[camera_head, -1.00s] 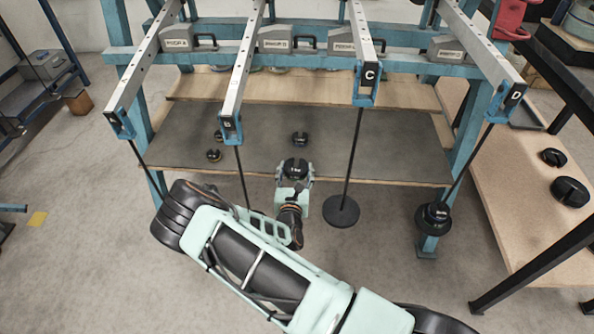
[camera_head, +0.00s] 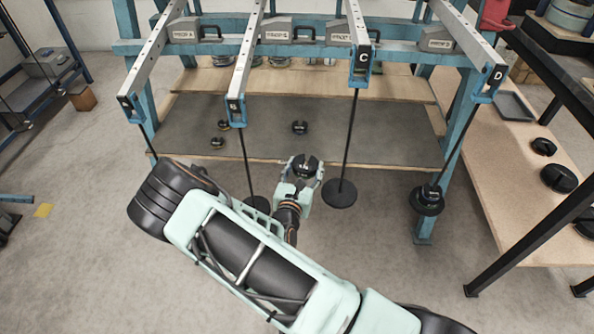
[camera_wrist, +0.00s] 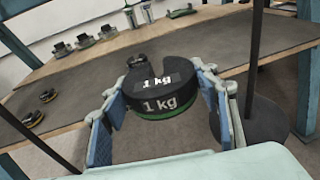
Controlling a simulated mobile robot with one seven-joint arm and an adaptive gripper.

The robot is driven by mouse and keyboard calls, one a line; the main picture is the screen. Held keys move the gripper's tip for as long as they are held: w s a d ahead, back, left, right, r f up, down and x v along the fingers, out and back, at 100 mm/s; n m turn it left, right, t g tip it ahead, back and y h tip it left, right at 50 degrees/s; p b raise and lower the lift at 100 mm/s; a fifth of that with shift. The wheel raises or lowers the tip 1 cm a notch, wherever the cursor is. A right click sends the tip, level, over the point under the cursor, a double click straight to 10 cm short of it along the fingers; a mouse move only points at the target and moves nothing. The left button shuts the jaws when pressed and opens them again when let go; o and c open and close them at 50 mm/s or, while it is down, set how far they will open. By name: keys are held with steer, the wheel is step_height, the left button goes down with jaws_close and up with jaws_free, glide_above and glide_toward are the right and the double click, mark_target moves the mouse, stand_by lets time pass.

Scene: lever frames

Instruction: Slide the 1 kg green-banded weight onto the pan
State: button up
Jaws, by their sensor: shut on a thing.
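The 1 kg weight (camera_wrist: 158,97) is a black slotted disc with a green band round its lower edge. My gripper (camera_wrist: 160,115) is shut on it, one blue-padded finger at each side. In the head view the weight (camera_head: 304,166) sits at the end of my gripper (camera_head: 305,172), in front of the lower shelf edge. A round black pan (camera_head: 340,194) hangs by a rod from lever C, just right of the weight and apart from it. In the wrist view the pan (camera_wrist: 262,120) is at the right, partly hidden behind my finger.
Lever B's pan (camera_head: 257,203) hangs at the left, partly behind my arm. Lever D's rod carries a stack of black weights (camera_head: 427,199). Loose weights (camera_head: 300,127) lie on the grey shelf (camera_head: 370,135). A wooden bench (camera_head: 500,190) stands at the right.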

steer(key=s+d+r+m+g+h, duration=0.2)
steer(key=s+d+r+m+h, duration=0.2)
steer(key=d+r, duration=0.3)
steer(key=s+d+r+m+g+h, duration=0.3)
steer(key=s+d+r+h, duration=0.2)
steer(key=r, duration=0.9)
steer(key=shift+s+d+m+g, duration=0.3)
steer(key=shift+s+d+m, duration=0.15)
steer(key=shift+d, duration=0.45)
